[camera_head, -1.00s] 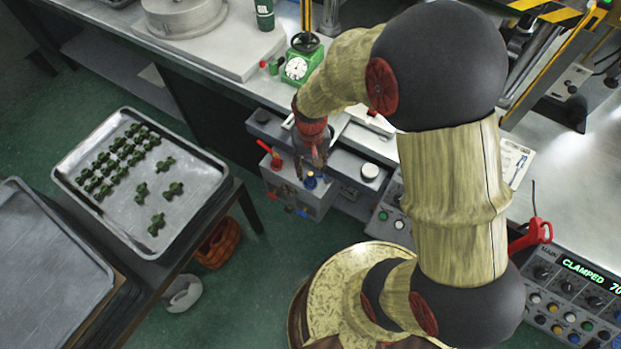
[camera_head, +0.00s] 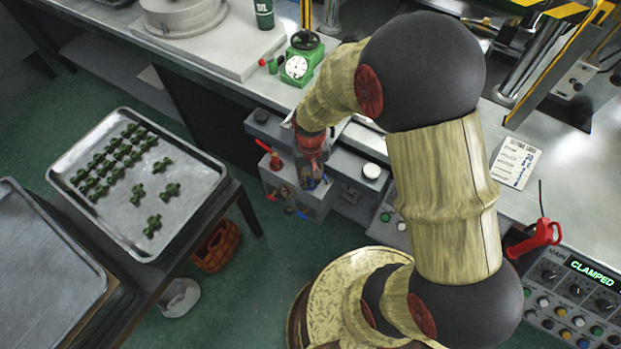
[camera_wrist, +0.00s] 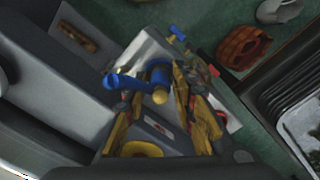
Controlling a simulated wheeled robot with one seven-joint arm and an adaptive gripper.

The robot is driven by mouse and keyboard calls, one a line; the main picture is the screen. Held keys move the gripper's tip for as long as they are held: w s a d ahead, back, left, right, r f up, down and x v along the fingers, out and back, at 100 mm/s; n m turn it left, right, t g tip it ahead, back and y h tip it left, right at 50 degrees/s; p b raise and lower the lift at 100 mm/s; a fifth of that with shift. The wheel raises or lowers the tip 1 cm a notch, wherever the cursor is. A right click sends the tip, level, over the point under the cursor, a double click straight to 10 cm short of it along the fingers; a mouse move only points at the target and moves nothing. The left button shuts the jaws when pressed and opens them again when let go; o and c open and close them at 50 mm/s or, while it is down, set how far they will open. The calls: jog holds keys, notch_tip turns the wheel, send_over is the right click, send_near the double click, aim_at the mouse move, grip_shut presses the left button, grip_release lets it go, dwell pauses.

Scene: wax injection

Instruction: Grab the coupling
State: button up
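A blue fitting with a brass-coloured end (camera_wrist: 158,80), which looks like the coupling, stands on a grey box (camera_head: 305,203). A blue lever (camera_wrist: 122,82) sticks out beside it to the left in the wrist view. My gripper (camera_wrist: 160,92) is open, its two worn yellow fingers on either side of the fitting. I cannot tell whether either finger touches it. In the head view my gripper (camera_head: 312,178) is low over the box and hides most of the blue fitting. A similar red fitting with a lever (camera_head: 274,158) stands to the left on the box.
A green dial gauge (camera_head: 297,66) stands on the bench behind. A tray (camera_head: 120,228) of green parts lies on the left table. A white round knob (camera_head: 371,171) sits right of the gripper. A control panel (camera_head: 575,295) is at lower right.

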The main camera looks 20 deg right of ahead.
grip_shut()
dwell(0.4)
